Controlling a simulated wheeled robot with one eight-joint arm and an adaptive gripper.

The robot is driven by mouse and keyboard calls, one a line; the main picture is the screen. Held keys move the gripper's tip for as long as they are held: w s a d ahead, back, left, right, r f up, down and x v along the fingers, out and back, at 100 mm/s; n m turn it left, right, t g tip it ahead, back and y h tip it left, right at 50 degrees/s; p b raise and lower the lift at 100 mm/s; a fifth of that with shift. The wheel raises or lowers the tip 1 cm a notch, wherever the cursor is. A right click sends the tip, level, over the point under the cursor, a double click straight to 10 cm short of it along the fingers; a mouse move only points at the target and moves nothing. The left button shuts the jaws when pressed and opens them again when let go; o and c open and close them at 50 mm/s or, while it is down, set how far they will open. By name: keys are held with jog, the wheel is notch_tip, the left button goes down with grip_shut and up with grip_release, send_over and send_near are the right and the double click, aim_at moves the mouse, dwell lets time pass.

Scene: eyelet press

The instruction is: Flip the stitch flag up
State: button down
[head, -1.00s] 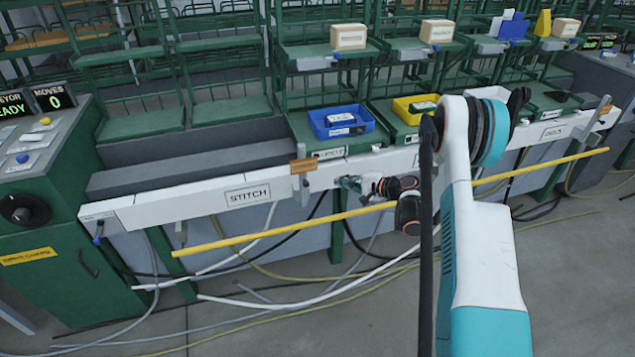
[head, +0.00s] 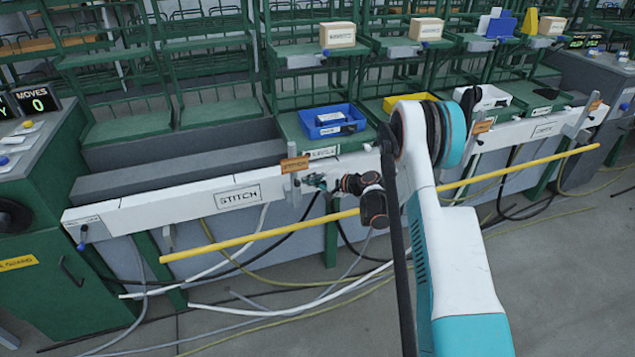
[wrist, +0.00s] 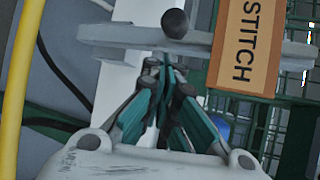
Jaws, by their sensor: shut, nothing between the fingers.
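The stitch flag (head: 294,163) is a small orange-brown plate at the upper edge of the white rail, by a grey upright post (head: 292,186). In the wrist view the flag (wrist: 245,45), lettered STITCH, is beside a grey bar (wrist: 130,35) with a dark round knob (wrist: 175,23). My gripper (head: 314,181) is just right of the post, below the flag. In the wrist view its teal fingers (wrist: 165,68) are together and empty, close to the bar and knob. I cannot tell whether they touch.
The white rail (head: 160,207) carries a STITCH label and runs across the scene. A yellow bar (head: 260,236) runs in front of it. A blue bin (head: 333,121) stands behind. Other orange flags (head: 483,127) are farther right. Cables lie on the floor.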

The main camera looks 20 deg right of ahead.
jog(key=shift+s+a+r, duration=0.15)
jog(key=shift+s+a, duration=0.3)
jog(key=shift+s, duration=0.1)
jog(key=shift+s+r+m+g+p, duration=0.15)
jog(key=shift+s+m+g+p, duration=0.2)
jog(key=shift+g, duration=0.35)
